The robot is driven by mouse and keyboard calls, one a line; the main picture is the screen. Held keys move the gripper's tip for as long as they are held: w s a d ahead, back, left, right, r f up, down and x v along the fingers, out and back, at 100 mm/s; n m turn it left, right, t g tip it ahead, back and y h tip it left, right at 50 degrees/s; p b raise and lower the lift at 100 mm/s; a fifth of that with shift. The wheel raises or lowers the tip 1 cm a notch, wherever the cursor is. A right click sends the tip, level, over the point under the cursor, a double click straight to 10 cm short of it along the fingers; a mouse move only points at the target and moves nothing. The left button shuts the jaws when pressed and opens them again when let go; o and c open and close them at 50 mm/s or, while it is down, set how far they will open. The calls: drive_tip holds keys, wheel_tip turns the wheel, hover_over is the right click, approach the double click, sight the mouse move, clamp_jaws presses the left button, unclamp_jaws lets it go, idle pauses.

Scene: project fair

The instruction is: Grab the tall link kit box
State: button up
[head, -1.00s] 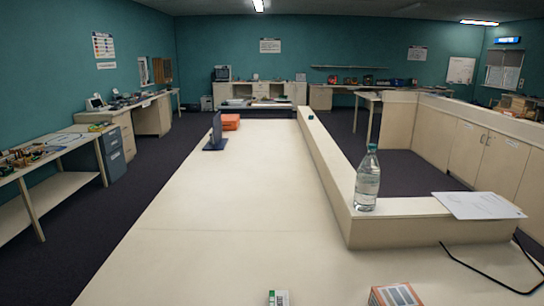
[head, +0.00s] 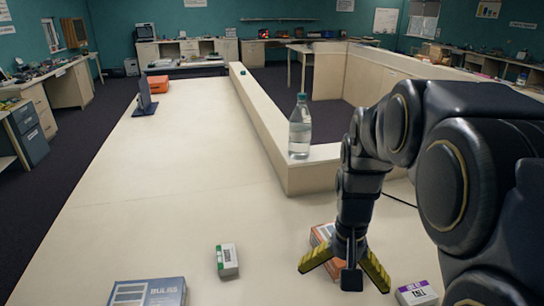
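Several small boxes stand on the near part of the white table (head: 190,180); I cannot read which one is the link kit. An orange and white box (head: 320,236) is partly hidden behind my gripper. A small white and green box (head: 228,262) stands to the left. A grey-blue and white box (head: 150,293) is cut off by the bottom edge. A white and purple box (head: 418,293) is at the lower right. My gripper (head: 346,271) points down with its yellow-edged fingers spread wide, in front of the orange box. It appears empty.
A dark stand (head: 146,100) and an orange case (head: 155,85) are far back on the left. The table's middle is clear.

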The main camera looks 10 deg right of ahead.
drive_tip(key=w+d+f+m, duration=0.45)
drive_tip(key=w+d, duration=0.25)
drive_tip(key=d, duration=0.4)
drive_tip(key=m+t, duration=0.1)
drive_tip(key=m, duration=0.6)
hover_over(418, 292)
drive_tip(key=f, duration=1.6)
drive_tip(key=shift+s+d+f, duration=0.1)
drive_tip(key=shift+s+f, duration=0.1)
drive_tip(key=shift+f, duration=0.1)
drive_tip(key=shift+d+f, duration=0.15)
drive_tip(key=shift+f, duration=0.2)
drive_tip(key=f, duration=0.7)
drive_tip(key=shift+w+a+f, duration=0.1)
drive_tip(key=shift+w+a, duration=0.05)
drive_tip(key=shift+a, duration=0.15)
drive_tip(key=c, duration=1.2)
